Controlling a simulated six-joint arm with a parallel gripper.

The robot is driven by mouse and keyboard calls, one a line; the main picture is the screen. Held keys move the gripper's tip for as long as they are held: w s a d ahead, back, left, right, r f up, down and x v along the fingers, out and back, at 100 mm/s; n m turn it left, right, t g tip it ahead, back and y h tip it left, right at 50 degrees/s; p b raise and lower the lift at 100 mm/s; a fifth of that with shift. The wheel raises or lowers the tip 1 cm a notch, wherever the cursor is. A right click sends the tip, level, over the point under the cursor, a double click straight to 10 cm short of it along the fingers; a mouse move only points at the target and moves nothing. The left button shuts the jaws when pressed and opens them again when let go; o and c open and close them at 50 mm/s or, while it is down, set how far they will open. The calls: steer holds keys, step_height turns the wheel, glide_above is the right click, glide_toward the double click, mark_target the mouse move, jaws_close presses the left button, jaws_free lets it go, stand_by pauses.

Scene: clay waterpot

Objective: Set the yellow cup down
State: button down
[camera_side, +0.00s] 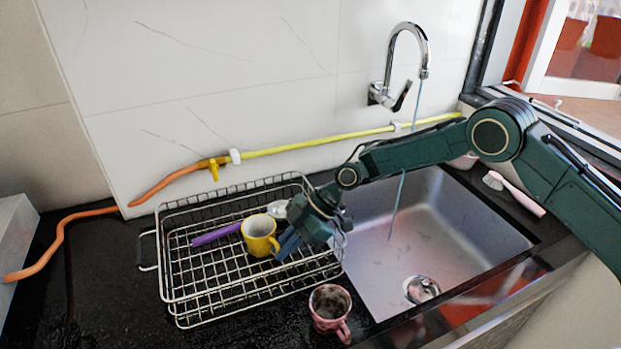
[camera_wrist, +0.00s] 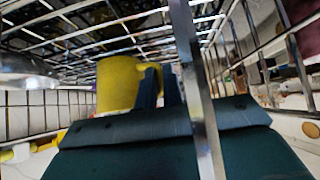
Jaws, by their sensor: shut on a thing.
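The yellow cup (camera_side: 259,231) is in the wire dish rack (camera_side: 172,277), upright or nearly so, towards the rack's right half. It also shows in the wrist view (camera_wrist: 118,85), directly ahead of the fingers. My gripper (camera_side: 284,245) reaches into the rack from the right and is shut on the cup's handle side. In the wrist view the two fingers (camera_wrist: 160,88) are close together at the cup's right side. The handle itself is mostly hidden by the fingers. Whether the cup's base touches the rack's wires I cannot tell.
A purple object (camera_side: 214,235) and a shiny metal utensil (camera_side: 278,209) lie in the rack beside the cup. A pink mug (camera_side: 330,308) stands on the dark counter in front. The sink (camera_side: 440,225) with running water is right. Rack wires pass close to my gripper.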

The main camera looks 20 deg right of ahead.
steer(key=shift+f, duration=0.15)
steer(key=c, duration=1.5)
jaws_free()
steer(key=shift+c, duration=0.2)
steer(key=shift+d+r, duration=0.35)
steer(key=shift+r, duration=0.2)
steer(key=v, duration=1.1)
steer(key=shift+f, duration=0.1)
